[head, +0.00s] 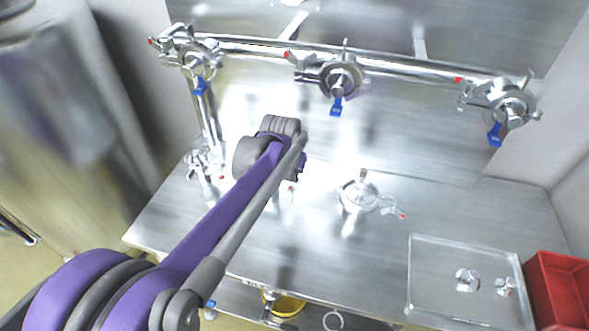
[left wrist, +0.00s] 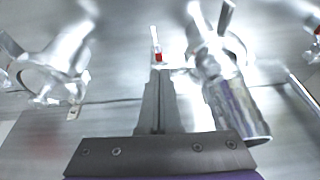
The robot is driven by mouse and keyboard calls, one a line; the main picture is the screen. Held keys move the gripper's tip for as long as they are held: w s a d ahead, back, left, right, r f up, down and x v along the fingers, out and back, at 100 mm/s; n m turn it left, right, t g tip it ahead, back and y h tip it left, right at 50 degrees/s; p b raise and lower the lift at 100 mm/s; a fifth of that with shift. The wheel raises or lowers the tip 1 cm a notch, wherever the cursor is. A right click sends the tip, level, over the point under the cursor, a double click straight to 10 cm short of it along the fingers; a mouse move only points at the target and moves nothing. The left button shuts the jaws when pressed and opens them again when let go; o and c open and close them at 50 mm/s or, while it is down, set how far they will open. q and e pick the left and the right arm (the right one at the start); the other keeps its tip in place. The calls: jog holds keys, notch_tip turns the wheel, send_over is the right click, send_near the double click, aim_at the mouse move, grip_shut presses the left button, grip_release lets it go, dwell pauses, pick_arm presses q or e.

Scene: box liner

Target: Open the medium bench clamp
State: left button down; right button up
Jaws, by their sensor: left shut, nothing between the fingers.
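Silver clamps lie on the steel bench (head: 330,260). One clamp (head: 360,195) with a red-tipped handle lies right of my arm, and another clamp (head: 205,163) stands at the left end. I cannot tell from size which is the medium one. My left gripper (left wrist: 157,72) is shut and empty; its fingers point at a small red-tipped handle (left wrist: 157,54). An open ring-shaped clamp (left wrist: 50,68) is left of the fingers, and a clamp part with a thick metal cylinder (left wrist: 238,105) is right of them. In the head view my arm hides the fingers.
A horizontal pipe with several blue-handled valves (head: 336,106) runs above the bench's back. A clear tray (head: 430,290) with small metal parts is at right, beside a red bin (head: 560,295). A large steel vessel (head: 70,120) is at left. The front middle of the bench is clear.

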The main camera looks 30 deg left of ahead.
pick_arm(q)
jog(key=shift+s, duration=0.15)
jog(key=s+a+m+h, duration=0.3)
jog(key=s+m, duration=0.6)
jog(key=s+a+m+g+h, duration=0.1)
jog(key=s+a+m, duration=0.3)
jog(key=a, duration=0.6)
jog(key=shift+m+g, duration=0.6)
jog(key=shift+m, duration=0.5)
jog(key=shift+s+a+r, duration=0.1)
